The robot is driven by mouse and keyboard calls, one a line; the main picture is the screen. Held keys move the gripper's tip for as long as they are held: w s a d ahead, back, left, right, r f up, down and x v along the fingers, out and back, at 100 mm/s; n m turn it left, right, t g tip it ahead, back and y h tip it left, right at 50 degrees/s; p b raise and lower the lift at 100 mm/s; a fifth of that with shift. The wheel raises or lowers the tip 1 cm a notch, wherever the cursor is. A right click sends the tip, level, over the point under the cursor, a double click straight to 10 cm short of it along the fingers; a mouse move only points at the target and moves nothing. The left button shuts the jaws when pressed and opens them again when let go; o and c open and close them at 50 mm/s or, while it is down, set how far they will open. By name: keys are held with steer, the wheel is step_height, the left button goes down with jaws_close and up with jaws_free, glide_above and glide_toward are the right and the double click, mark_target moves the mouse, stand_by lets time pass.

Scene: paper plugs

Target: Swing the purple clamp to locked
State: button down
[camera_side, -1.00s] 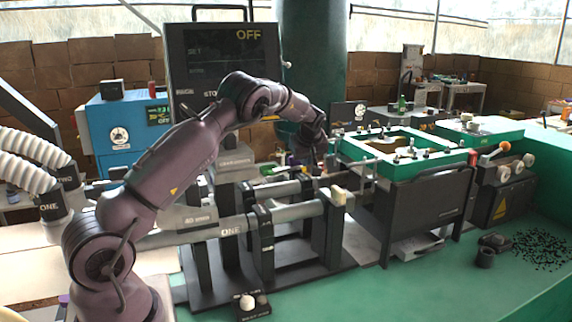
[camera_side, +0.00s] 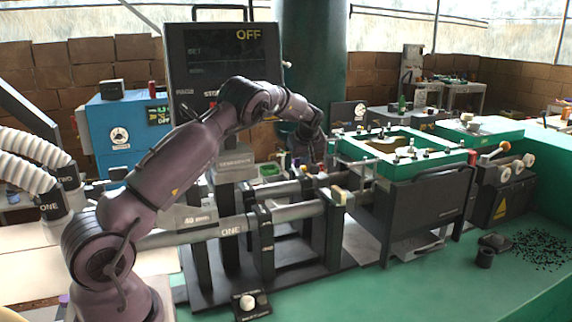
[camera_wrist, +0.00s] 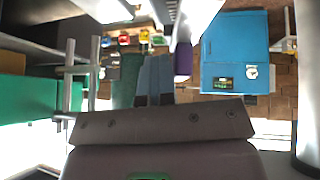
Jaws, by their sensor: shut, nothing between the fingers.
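The purple clamp shows in the wrist view as a purple grip (camera_wrist: 183,60) on a pale metal bar, just right of my fingers. I cannot tell whether they touch it. My gripper (camera_wrist: 154,62) is shut and empty, its two fingers side by side. In the side view my gripper (camera_side: 303,166) is low behind the near pipe, by the left end of the green-topped frame. A small purple patch shows beside it there, mostly hidden by my wrist and the pipes. The clamp's angle cannot be read from the side.
Grey pipes on black supports (camera_side: 262,243) stand in front of my gripper. The green frame (camera_side: 405,168) with several knobs is to its right. A black screen (camera_side: 222,60) reading OFF stands behind my arm. A blue cabinet (camera_wrist: 234,50) shows in the wrist view. The front green bench is mostly clear.

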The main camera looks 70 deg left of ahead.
steer(key=shift+s+a, duration=0.3)
